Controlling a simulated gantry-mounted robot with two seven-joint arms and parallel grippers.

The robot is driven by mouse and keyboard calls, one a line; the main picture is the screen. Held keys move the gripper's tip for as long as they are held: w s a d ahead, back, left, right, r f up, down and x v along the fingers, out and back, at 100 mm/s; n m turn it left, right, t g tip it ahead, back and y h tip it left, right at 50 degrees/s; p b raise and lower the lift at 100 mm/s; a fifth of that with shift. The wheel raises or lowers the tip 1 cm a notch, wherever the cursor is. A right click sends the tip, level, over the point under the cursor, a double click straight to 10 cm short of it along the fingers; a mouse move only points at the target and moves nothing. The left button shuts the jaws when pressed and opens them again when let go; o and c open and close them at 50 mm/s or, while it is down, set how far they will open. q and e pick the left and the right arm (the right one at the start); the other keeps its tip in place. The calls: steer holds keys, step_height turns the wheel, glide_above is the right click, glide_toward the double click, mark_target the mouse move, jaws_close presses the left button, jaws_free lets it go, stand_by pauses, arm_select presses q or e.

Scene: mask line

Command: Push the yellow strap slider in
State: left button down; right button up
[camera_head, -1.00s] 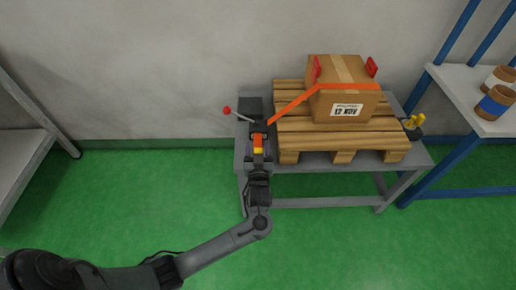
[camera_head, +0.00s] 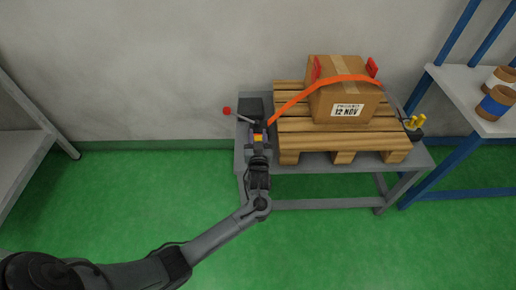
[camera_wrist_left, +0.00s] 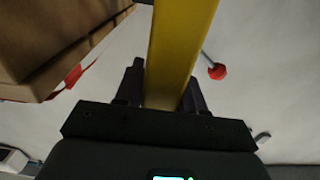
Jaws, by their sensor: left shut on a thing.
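The yellow strap slider (camera_head: 258,138) is a small yellow-orange piece at the left end of the bench, by the dark strap unit (camera_head: 251,106). In the left wrist view it is a long yellow bar (camera_wrist_left: 182,45) running between the fingers. My left gripper (camera_head: 258,147) is shut on it, and the fingers partly hide it. The orange strap (camera_head: 300,102) runs from the unit up over the box (camera_head: 343,103) and bows upward. The right gripper is not in view.
The box stands on a wooden pallet (camera_head: 342,141) on the grey bench (camera_head: 330,161). A red-knobbed lever (camera_head: 227,110) sticks out left of the unit; its knob shows in the left wrist view (camera_wrist_left: 217,72). Yellow-handled hardware (camera_head: 415,122) sits at the right.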

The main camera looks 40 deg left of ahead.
arm_select(q)
steer(key=x, duration=0.3)
steer(key=shift+w+a+f, duration=0.15)
steer(key=shift+a+f, duration=0.05)
steer(key=c, duration=1)
jaws_free()
steer(key=shift+o, duration=1.2)
steer(key=shift+w+a+r, duration=0.1)
steer(key=shift+w+r, duration=0.1)
steer(key=shift+w, duration=0.05)
